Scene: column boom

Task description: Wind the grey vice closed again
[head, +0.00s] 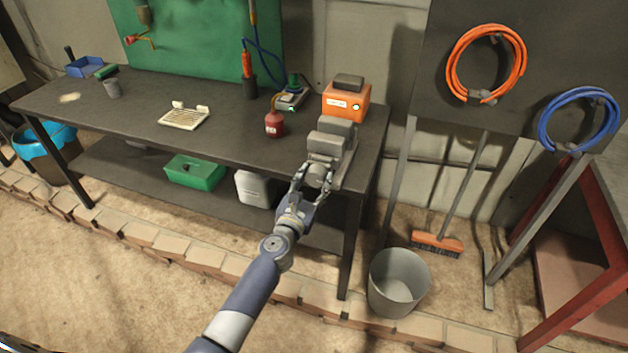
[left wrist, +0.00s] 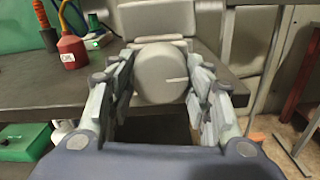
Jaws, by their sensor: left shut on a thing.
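The grey vice (head: 335,140) stands at the right front corner of the dark workbench (head: 225,118). Its grey jaw blocks also show in the left wrist view (left wrist: 158,18). A round grey knob (left wrist: 162,75) with a pale line on its face sticks out of the vice's front. My left gripper (head: 314,182) has reached the front edge of the bench, with its two fingers on either side of the knob, shut on it. In the left wrist view the fingers flank the knob left and right. The vice's jaw gap is hard to make out. My right gripper is not in view.
An orange box (head: 346,103) stands behind the vice. A grey bucket (head: 398,282) and a broom (head: 437,243) stand on the floor to the right. A brick edging (head: 205,256) runs along the floor in front.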

